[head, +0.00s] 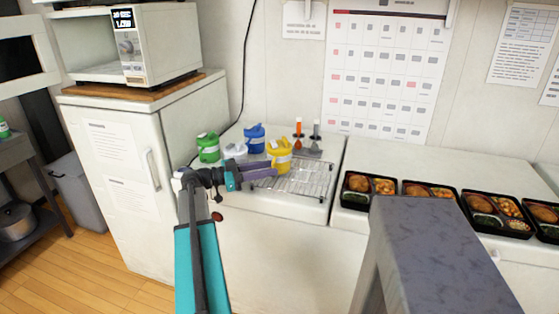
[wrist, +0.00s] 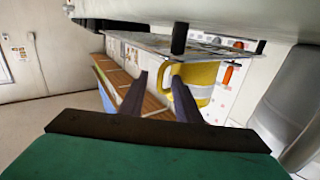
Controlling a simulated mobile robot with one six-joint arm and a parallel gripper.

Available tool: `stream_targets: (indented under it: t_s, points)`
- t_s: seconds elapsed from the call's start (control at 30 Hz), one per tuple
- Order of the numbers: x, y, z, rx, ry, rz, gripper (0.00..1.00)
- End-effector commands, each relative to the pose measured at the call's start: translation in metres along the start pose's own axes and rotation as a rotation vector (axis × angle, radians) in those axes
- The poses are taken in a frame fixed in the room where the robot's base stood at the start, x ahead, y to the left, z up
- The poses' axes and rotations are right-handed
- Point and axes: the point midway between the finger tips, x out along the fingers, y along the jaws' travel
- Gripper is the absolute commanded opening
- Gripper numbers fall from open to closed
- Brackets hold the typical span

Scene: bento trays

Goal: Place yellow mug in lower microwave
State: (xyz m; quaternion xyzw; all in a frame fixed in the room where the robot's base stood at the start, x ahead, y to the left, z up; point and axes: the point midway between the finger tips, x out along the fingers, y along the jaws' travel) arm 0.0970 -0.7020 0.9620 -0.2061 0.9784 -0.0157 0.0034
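The yellow mug (head: 279,149) stands upright at the back edge of the wire rack on the white counter. My gripper (head: 262,170) is in front of it, its purple fingers pointing right, close to the mug's lower part. In the wrist view my gripper (wrist: 161,82) has its two dark fingers spread apart. The yellow mug (wrist: 203,75) shows beyond the right finger, its handle toward the gap; whether they touch I cannot tell. A white microwave (head: 160,45) with its door open and its cavity visible stands at the upper left. No second microwave is in view.
Green (head: 208,153) and blue (head: 254,132) mugs and a white mug (head: 233,151) stand left of the yellow one. The wire rack (head: 305,181) has free room. Bento trays (head: 357,202) line the right counter. A white cabinet (head: 120,170) carries the microwave.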

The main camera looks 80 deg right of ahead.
Motion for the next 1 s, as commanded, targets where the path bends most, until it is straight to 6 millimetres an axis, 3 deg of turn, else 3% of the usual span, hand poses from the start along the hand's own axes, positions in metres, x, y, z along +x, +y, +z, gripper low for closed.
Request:
stream_targets:
  t_s: [0.2, 0.4, 1.0]
  points:
    - [-0.0003, -0.0001, -0.0001, 0.000, 0.000, 0.000, 0.30]
    - [-0.0004, -0.0001, -0.0002, 0.000, 0.000, 0.000, 0.00]
    - [-0.0007, -0.0004, -0.0005, 0.001, 0.001, -0.001, 0.00]
